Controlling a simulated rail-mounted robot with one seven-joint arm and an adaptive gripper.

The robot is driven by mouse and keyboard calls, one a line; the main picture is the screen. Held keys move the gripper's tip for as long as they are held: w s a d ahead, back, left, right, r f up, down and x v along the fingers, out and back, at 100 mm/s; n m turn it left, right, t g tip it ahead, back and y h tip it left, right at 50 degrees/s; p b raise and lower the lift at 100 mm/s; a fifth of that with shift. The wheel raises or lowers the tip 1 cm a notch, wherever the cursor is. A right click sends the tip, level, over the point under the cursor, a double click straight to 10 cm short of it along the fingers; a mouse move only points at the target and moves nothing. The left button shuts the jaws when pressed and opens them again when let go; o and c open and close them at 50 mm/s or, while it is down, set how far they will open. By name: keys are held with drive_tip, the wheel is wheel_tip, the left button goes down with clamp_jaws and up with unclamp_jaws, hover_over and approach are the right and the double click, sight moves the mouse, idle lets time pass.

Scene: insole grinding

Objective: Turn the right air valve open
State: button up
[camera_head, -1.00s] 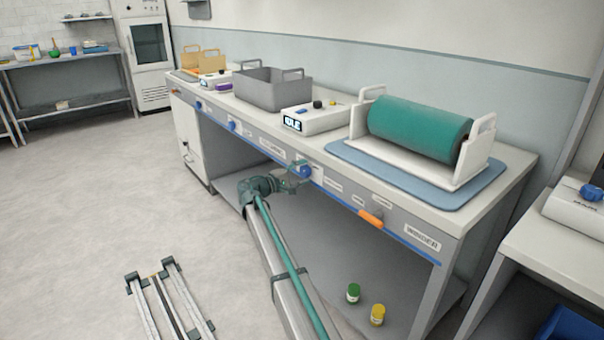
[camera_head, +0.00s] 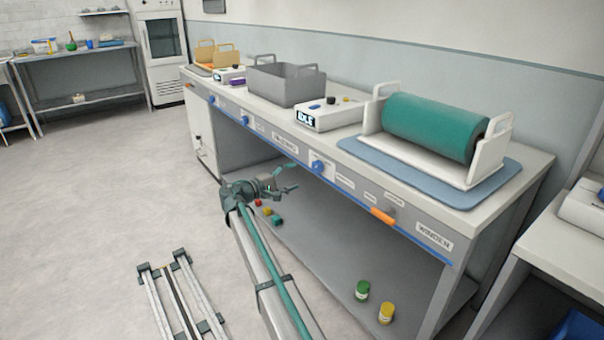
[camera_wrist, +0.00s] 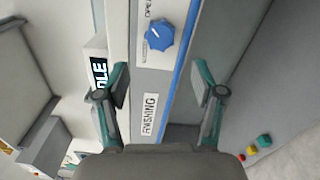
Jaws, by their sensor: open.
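A blue valve knob (camera_head: 318,167) sits on the front panel of the bench, the rightmost of several blue knobs there. In the wrist view the knob (camera_wrist: 160,34) is on a white plate with small lettering, partly reading "OPE", and its pointer slants; I cannot tell its exact setting. My gripper (camera_head: 291,180) is in front of the bench, left of and below this knob, apart from it. In the wrist view the fingers of my gripper (camera_wrist: 160,76) are spread wide with nothing between them, and the knob lies beyond the tips.
Two more blue knobs (camera_head: 245,121) are farther left on the panel. An orange handle (camera_head: 382,216) is to the right. A control box (camera_head: 328,115), grey bin (camera_head: 286,85) and green roller (camera_head: 435,127) stand on top. Small jars (camera_head: 386,313) stand on the lower shelf.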

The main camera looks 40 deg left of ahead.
drive_tip(key=shift+v, duration=0.95)
